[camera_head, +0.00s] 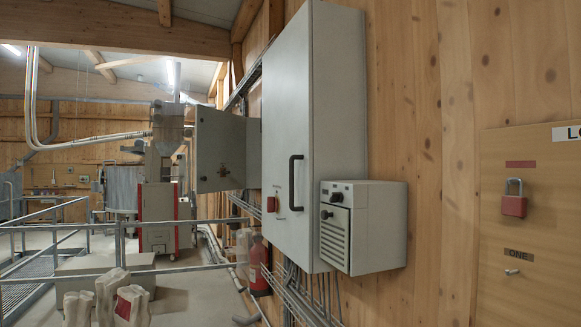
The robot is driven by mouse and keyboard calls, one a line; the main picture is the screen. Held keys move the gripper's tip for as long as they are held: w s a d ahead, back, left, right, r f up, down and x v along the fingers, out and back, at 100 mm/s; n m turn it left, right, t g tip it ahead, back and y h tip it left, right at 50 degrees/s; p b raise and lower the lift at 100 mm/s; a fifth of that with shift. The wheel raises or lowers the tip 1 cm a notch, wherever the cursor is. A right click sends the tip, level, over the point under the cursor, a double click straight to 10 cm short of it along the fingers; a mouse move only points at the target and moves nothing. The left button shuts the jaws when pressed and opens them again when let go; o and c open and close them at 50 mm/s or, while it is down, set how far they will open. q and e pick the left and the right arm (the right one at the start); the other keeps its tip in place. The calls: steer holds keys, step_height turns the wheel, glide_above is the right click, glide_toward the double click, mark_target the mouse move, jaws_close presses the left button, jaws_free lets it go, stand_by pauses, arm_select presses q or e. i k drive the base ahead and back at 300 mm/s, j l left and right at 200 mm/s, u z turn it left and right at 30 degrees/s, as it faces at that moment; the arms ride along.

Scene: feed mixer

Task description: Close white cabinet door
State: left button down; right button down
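A tall white cabinet (338,110) hangs on the wooden wall in the middle of the view. Its front door (287,110) has a black vertical handle (295,183) and looks flush with the body, with no gap that I can see. Farther along the same wall, a smaller grey-white cabinet (253,155) has a panel (220,150) with a latch standing out from the wall to the left, which looks like an open door. The tall cabinet partly hides it. Neither of my grippers is in view.
A white vented control box (362,226) with knobs juts out beside the tall cabinet. A red fire extinguisher (258,265) stands below. Metal railings (175,222) and pale sacks (107,298) are at lower left. A board with a red padlock (514,198) is at right.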

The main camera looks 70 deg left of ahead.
mark_target(220, 136)
steer(key=u, duration=2.8)
steer(key=i+u, duration=0.2)
steer(key=i, duration=2.15)
steer(key=i+j, duration=0.15)
steer(key=i, duration=1.05)
steer(key=l+z, duration=0.05)
steer(key=l, duration=0.05)
